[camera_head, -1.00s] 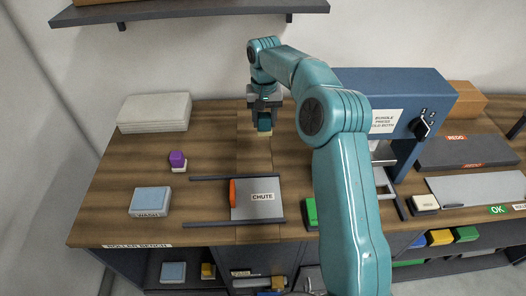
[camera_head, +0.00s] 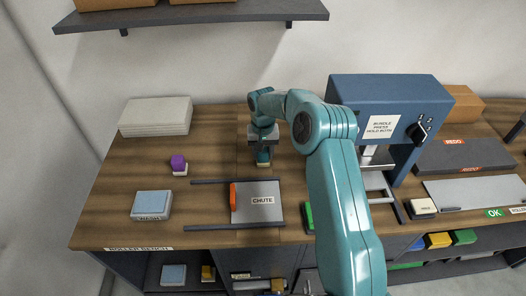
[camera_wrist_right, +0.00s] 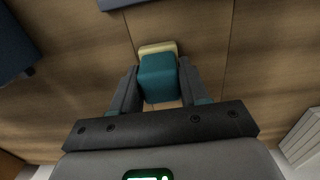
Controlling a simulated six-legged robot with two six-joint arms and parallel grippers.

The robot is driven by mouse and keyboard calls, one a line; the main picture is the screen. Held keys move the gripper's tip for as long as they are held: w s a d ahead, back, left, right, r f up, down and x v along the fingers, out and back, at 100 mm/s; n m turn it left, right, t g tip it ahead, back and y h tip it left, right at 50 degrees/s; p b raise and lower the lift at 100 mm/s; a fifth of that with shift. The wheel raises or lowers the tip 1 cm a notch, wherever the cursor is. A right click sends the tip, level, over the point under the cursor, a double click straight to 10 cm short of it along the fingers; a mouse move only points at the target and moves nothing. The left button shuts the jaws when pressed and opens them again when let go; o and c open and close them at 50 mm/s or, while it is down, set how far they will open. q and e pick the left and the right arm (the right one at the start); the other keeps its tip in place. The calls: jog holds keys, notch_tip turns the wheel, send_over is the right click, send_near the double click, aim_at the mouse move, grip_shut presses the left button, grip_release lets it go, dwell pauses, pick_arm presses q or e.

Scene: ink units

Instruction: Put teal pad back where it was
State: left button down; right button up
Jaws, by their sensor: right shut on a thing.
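The teal pad (camera_head: 264,157), a teal block with a cream base, is in my right gripper (camera_head: 263,149) over the back middle of the wooden bench, behind the chute plate (camera_head: 262,188). In the right wrist view the teal pad (camera_wrist_right: 158,78) sits between the two dark fingers (camera_wrist_right: 158,88), which are shut on its sides. Its cream base (camera_wrist_right: 158,47) points away from the wrist. I cannot tell whether the base touches the bench. My left gripper is not in view.
A purple-topped pad (camera_head: 179,164) and a pale blue pad stack (camera_head: 152,204) stand on the left. A whitish stack (camera_head: 156,115) is at the back left. The blue bundle press (camera_head: 349,96) stands right of my gripper. A shelf (camera_head: 190,17) hangs above.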

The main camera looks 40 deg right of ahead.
jog(key=shift+f, duration=0.15)
jog(key=o, duration=1.1)
jog(key=shift+d, duration=0.1)
notch_tip(320, 180, up, 12)
jog(key=shift+r+b, duration=0.25)
jog(key=shift+b, duration=0.25)
jog(key=shift+f, duration=0.1)
